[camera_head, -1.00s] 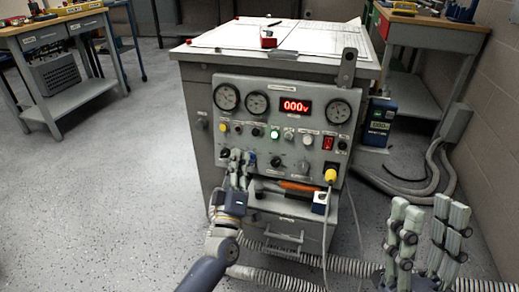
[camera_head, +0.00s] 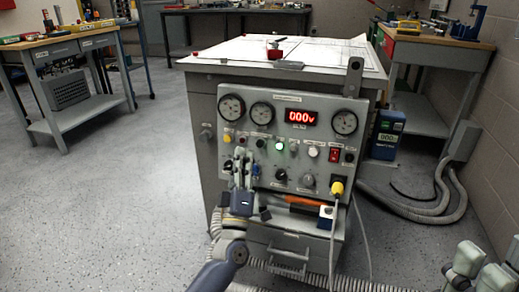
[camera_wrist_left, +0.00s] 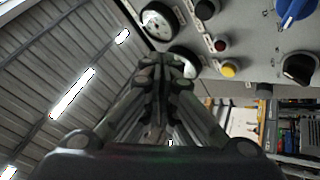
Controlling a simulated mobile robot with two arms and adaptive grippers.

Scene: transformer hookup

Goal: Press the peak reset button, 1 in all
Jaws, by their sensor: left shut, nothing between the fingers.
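The control panel (camera_head: 270,120) on the grey cabinet has a row of small buttons and lamps. It includes a yellow button (camera_head: 227,138), a dark red one (camera_head: 242,140), a lit green one (camera_head: 280,146) and a white one (camera_head: 313,151). The labels are too small to read, so I cannot tell which is peak reset. My left gripper (camera_head: 241,153) is shut and empty, its tips just below the yellow and dark red buttons. The left wrist view shows the yellow button (camera_wrist_left: 228,70) and red button (camera_wrist_left: 221,46) right of the fingertips (camera_wrist_left: 165,62). My right gripper (camera_head: 481,260) looks open, partly cut off.
Gauges and a red "000v" display (camera_head: 301,117) sit above the buttons; knobs (camera_head: 308,180) sit below. A small shelf (camera_head: 290,215) juts out below the panel. Floor at left is clear.

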